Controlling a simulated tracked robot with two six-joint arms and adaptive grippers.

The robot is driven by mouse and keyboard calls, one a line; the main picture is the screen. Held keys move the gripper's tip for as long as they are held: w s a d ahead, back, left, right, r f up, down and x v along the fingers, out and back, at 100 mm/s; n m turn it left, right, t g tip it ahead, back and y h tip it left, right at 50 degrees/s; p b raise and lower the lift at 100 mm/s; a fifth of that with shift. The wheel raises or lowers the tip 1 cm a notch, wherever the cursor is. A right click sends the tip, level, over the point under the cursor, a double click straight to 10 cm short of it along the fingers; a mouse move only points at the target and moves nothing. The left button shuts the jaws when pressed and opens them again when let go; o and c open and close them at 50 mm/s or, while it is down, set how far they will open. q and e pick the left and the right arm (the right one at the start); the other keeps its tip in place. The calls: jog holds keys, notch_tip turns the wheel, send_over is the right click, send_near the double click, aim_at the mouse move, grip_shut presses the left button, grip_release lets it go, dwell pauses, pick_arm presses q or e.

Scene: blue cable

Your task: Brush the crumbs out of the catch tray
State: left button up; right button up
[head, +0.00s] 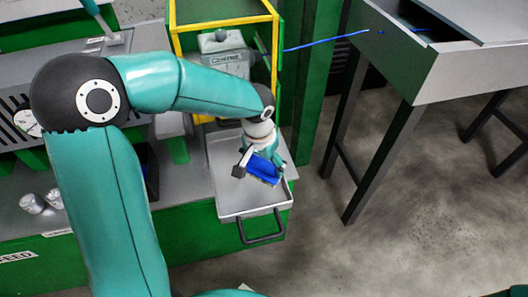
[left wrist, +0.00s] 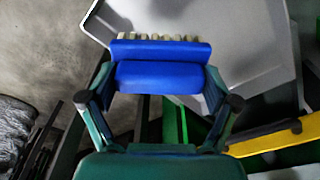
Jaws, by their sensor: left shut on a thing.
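The catch tray (head: 235,203) is a shallow pale metal tray with a dark handle at its front, on the green machine. My left gripper (head: 261,160) is over the tray, shut on a brush (head: 265,170) with a blue block. In the left wrist view the brush (left wrist: 160,74) sits between the fingers of my gripper (left wrist: 160,88), its pale bristles pointing toward the tray (left wrist: 235,30). Whether the bristles touch the tray I cannot tell. No crumbs can be made out; the arm and brush hide part of the tray. My right gripper is out of view.
A yellow guard frame (head: 175,45) surrounds a grey machine head (head: 215,68) behind the tray. A blue cable (head: 325,43) runs right to a grey metal bench (head: 450,72) on dark legs. Metal cylinders (head: 32,203) stand at left. Floor right of the tray is clear.

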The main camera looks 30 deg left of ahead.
pick_arm(q)
jog(key=shift+r+p, duration=0.6)
jog(key=shift+r, duration=0.55)
